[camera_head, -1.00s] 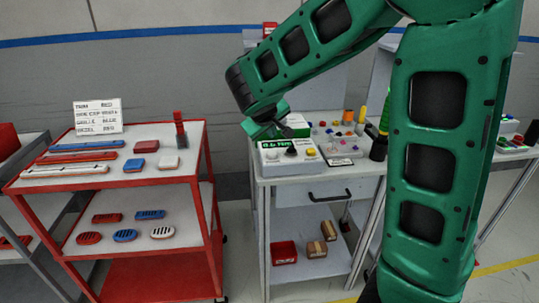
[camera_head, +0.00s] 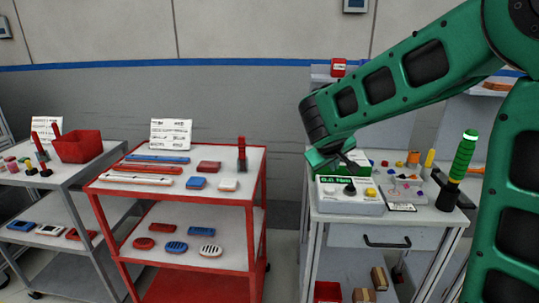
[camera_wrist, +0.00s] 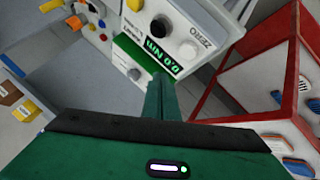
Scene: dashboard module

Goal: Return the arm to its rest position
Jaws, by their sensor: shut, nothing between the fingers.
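My green arm reaches in from the right of the head view and bends down at a dark joint. My gripper (camera_head: 347,163) is over the grey workbench (camera_head: 335,236), close behind the white tester box (camera_head: 352,196). In the wrist view my gripper (camera_wrist: 163,92) shows as green fingers held together, with nothing between them. The tester box (camera_wrist: 182,30) lies beyond the fingertips there, with its green display, a black knob and a yellow button. I cannot tell whether the fingertips touch anything.
A red-framed cart (camera_head: 256,203) with coloured parts stands left of the workbench. Further left, a grey cart (camera_head: 75,178) holds a red bin (camera_head: 82,147). A green-topped tool (camera_head: 461,165) stands upright on the workbench's right, near my arm. Open air lies above the red cart.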

